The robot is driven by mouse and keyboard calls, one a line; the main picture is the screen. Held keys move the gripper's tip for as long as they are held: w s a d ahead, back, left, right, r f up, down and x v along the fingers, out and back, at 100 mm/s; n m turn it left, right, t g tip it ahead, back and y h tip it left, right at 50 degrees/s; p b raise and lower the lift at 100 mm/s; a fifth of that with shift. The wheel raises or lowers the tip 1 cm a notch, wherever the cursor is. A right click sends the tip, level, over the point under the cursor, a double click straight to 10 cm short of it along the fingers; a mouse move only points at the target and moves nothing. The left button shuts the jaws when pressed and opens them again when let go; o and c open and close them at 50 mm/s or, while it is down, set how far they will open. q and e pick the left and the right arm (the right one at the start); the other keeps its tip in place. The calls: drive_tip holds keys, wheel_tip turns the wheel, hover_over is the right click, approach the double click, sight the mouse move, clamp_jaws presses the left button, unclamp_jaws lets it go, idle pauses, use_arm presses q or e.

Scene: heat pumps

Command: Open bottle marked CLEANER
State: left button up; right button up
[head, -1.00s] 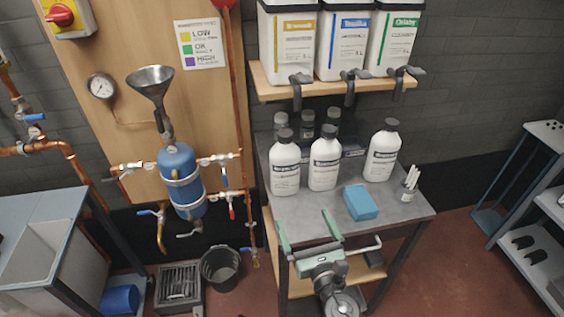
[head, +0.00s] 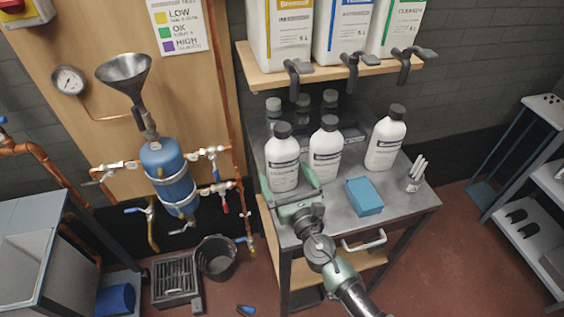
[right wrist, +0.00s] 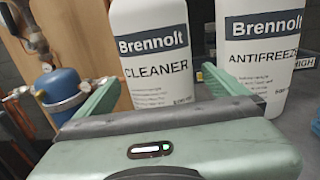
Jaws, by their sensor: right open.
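The white bottle marked CLEANER (right wrist: 150,50) has a dark Brennolt label band in the right wrist view. It is the left front bottle (head: 282,160) on the grey table in the head view, upright, with a dark cap (head: 282,130) on. My right gripper (head: 288,174) is open and empty, low in front of this bottle, with its green fingers pointing toward it. In the right wrist view the bottle stands between the fingers (right wrist: 157,88), left of centre; whether they touch it I cannot tell. My left gripper is not in view.
The ANTIFREEZE bottle (right wrist: 265,50) stands close to the right. Another white bottle (head: 385,142), a blue block (head: 364,196) and a cup of white sticks (head: 415,178) are farther right. Canisters with taps sit on a shelf (head: 330,76) above. Smaller jars stand behind.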

drive_tip(key=shift+x, duration=0.85)
drive_tip(key=shift+w+a+f, duration=0.1)
drive_tip(key=shift+w+a, duration=0.05)
drive_tip(key=shift+w, duration=0.35)
drive_tip(key=c, duration=2)
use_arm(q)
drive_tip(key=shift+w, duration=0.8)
use_arm(e)
drive_tip(key=shift+r, duration=0.2)
drive_tip(key=shift+c, duration=0.6)
drive_tip(key=shift+r, duration=0.1)
